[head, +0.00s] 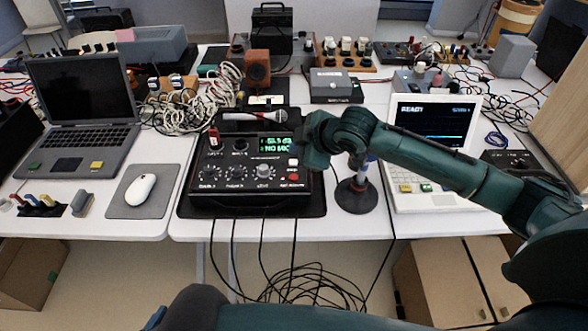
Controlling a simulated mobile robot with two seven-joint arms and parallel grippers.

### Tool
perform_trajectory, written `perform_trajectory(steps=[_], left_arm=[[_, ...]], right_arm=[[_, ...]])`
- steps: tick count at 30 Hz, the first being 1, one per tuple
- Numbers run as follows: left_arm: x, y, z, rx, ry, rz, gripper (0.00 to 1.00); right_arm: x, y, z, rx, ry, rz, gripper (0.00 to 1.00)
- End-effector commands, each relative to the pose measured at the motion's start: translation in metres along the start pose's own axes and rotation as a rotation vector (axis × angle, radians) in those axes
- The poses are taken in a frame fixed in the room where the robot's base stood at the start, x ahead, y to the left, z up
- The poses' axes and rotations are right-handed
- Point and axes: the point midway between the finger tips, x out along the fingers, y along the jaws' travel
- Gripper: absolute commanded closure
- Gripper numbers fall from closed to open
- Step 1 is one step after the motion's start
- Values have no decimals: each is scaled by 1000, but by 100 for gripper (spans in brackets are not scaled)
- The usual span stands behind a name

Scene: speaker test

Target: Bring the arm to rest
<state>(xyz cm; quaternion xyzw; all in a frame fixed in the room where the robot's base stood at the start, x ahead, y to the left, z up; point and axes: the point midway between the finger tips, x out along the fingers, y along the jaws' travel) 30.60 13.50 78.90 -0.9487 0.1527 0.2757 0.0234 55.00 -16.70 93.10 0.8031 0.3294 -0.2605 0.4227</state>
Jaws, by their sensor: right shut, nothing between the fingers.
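My right arm (430,163) reaches in from the right edge across the table, in front of the white laptop. Its end, with the right gripper (316,150), is over the right edge of a black control box (240,172) with knobs and a lit green display. The gripper is shut and empty; its fingers are small and hard to make out. I cannot tell whether it touches the box. My left gripper is not in view.
A microphone (250,117) lies behind the box's display. A round dark stand (356,195) is below my forearm. The white laptop (433,130), grey laptop (80,100), white mouse (140,189) and tangled cables (195,105) crowd the tables. Black cables (300,285) hang to the floor.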

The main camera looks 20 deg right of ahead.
Motion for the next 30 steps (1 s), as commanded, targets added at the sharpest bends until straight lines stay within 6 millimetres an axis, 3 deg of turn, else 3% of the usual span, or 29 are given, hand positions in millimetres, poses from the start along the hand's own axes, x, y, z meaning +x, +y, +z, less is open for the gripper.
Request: perform_trajectory(steps=[11,14,17,23,30], left_arm=[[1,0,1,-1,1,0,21],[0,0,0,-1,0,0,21],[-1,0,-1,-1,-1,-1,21],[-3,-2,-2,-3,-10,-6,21],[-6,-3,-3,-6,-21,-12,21]], right_arm=[[1,-1,0,0,1,-1,100],[4,-10,-2,13,15,-8,100],[10,-36,-8,59,60,-26,100],[17,-115,-21,273,194,-49,100],[-1,-190,1,600,252,4,100]])
